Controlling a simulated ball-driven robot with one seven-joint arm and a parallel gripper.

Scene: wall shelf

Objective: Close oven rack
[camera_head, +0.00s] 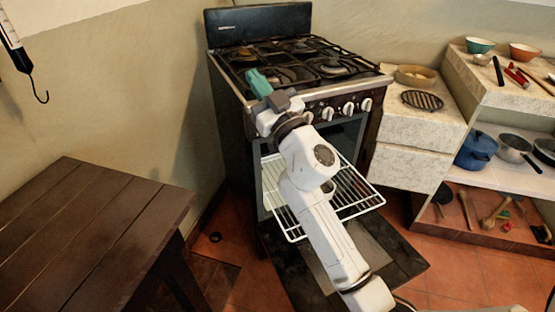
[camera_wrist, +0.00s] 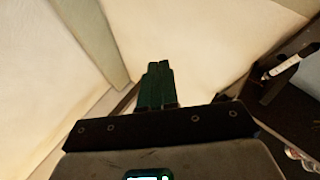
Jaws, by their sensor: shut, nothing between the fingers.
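The oven rack (camera_head: 356,190) is a white wire grid in the head view. It is pulled far out of the oven (camera_head: 338,132) and sits level above the lowered oven door (camera_head: 392,262). My arm crosses in front of the rack and hides its middle. My gripper (camera_head: 256,78) is above the front left part of the stove top, well above the rack and apart from it. Its green fingers are shut and empty. The wrist view shows the shut fingers (camera_wrist: 156,86) against a pale wall, and the rack is not seen there.
A dark wooden table (camera_head: 90,225) stands at the left. Stone shelves (camera_head: 412,150) with a blue pot (camera_head: 476,150) and pans stand at the right. Knobs (camera_head: 348,108) line the stove front. A dark hook tool (camera_head: 22,60) hangs at upper left.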

